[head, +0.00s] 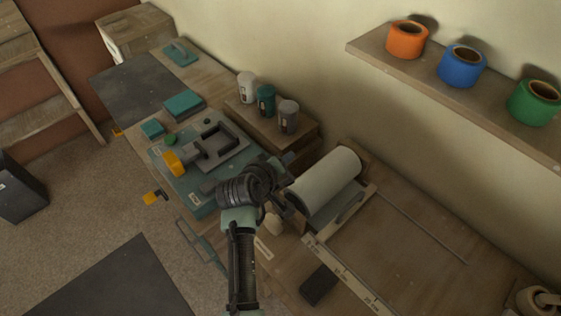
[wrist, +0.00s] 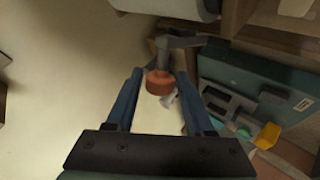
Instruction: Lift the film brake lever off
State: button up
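The film roll (head: 327,185) is a pale cylinder lying in its holder on the bench; its edge shows at the top of the wrist view (wrist: 172,8). What looks like the brake lever, a grey bar and stem with an orange-red knob (wrist: 160,83), shows below the roll in the wrist view. In the head view I cannot make it out behind my arm. My gripper (head: 284,192) is at the roll's left end. In the wrist view my gripper (wrist: 160,76) is open, with the knob between the fingertips and gaps on both sides.
A teal machine (head: 195,185) with a yellow handle stands left of my gripper. Several cans (head: 265,101) stand on a wooden riser (head: 302,135) behind. A wall shelf (head: 455,90) holds orange, blue and green tape rolls. A dark block (head: 319,285) lies at the bench front.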

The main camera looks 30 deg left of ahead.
jog(key=shift+o, duration=0.9)
jog(key=b+v, duration=0.1)
jog(key=v, duration=1.2)
